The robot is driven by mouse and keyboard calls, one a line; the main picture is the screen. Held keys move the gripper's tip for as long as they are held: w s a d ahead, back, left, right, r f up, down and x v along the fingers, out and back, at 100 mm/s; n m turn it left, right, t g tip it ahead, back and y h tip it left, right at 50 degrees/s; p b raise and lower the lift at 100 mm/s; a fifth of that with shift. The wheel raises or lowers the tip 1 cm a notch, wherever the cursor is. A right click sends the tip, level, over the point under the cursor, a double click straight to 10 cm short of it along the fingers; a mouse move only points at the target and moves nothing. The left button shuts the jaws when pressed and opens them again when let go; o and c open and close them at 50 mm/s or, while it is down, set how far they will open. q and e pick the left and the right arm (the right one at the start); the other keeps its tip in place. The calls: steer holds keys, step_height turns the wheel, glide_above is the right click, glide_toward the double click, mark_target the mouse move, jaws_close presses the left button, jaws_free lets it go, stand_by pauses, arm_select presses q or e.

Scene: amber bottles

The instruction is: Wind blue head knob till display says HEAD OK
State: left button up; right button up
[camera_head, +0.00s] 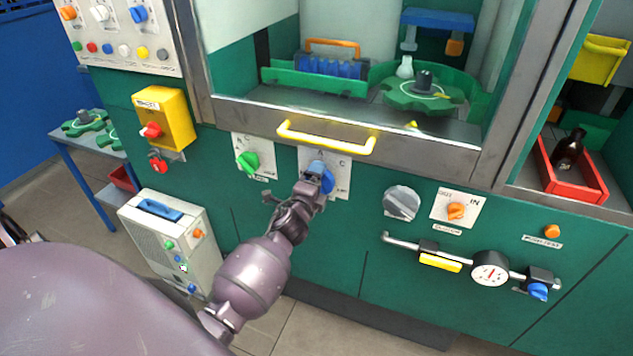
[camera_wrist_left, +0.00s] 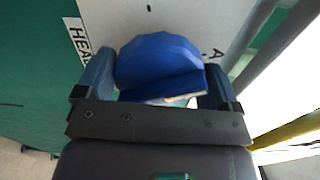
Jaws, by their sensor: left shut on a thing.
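The blue head knob (camera_head: 327,176) sits on a white plate (camera_head: 341,163) on the green machine front, below the yellow handle. In the left wrist view the knob (camera_wrist_left: 158,62) fills the space between my left fingers, with the label "HEAD" beside it. My left gripper (camera_head: 314,184) is shut on the knob; it also shows in the left wrist view (camera_wrist_left: 160,88). The gripper hides part of the knob and its plate in the head view. No display reading HEAD OK can be made out. My right gripper is not in view.
A green knob (camera_head: 247,162) on its own plate is just left of the blue knob. The yellow handle (camera_head: 326,138) runs close above. A grey knob (camera_head: 401,203) and an orange knob (camera_head: 456,211) are to the right. A beige box (camera_head: 172,240) stands on the floor at left.

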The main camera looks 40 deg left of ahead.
arm_select(q)
steer(key=shift+n, duration=1)
steer(key=n, duration=0.2)
steer(key=shift+n+p, duration=0.4)
steer(key=n+p, duration=0.1)
steer(key=n, duration=0.4)
steer(key=shift+f, duration=0.1)
steer(key=shift+d+n+p, duration=0.1)
steer(key=shift+n+p, duration=0.35)
steer(key=shift+n, duration=0.45)
steer(key=shift+f+n, duration=0.1)
steer(key=shift+n, duration=0.4)
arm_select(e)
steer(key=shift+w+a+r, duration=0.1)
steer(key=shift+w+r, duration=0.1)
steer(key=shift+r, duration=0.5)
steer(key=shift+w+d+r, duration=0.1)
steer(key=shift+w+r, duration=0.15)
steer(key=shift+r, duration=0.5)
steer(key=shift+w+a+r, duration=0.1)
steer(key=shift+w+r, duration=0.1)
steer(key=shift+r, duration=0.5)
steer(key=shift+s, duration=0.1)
